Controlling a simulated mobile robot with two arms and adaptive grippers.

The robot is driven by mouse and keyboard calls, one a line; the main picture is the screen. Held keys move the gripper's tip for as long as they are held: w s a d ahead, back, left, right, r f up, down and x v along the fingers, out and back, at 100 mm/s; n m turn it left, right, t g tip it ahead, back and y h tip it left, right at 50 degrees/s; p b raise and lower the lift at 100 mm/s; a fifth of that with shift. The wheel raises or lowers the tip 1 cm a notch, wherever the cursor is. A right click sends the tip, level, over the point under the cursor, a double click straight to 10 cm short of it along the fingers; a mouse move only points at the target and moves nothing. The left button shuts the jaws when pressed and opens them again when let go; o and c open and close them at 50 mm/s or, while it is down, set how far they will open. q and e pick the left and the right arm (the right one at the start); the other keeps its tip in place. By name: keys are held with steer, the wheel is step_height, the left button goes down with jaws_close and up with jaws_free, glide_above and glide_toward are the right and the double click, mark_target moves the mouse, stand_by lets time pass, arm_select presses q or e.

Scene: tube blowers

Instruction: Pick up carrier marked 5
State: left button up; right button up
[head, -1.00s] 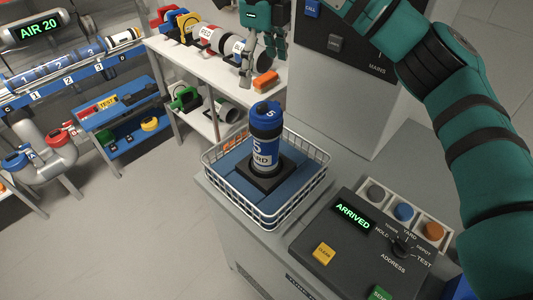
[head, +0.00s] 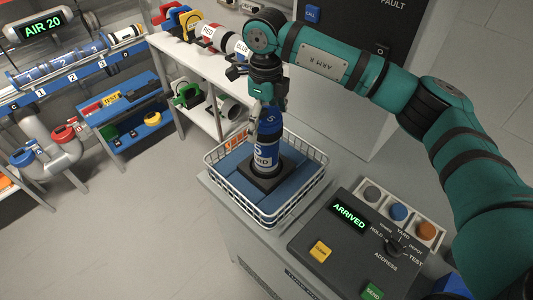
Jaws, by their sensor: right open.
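The carrier marked 5 (head: 265,157) is a blue and white cylinder with black bands, labelled YARD in part. It stands upright in a black square socket (head: 266,178) on the blue pad of a white wire basket (head: 287,209). My right gripper (head: 266,108) points down over the carrier's top, with its fingers at the cap. It is open. The gripper hides most of the cap, and I cannot tell whether the fingers touch it. My left gripper is not in view.
A control panel with a lit ARRIVED display (head: 349,213), buttons and a dial stands right of the basket. A white shelf (head: 184,61) with other carriers is behind. A grey cabinet (head: 345,75) stands behind the basket. The floor at left is clear.

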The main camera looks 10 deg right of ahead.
steer(key=shift+c, duration=0.3)
steer(key=c, duration=1.7)
steer(key=shift+r, duration=0.1)
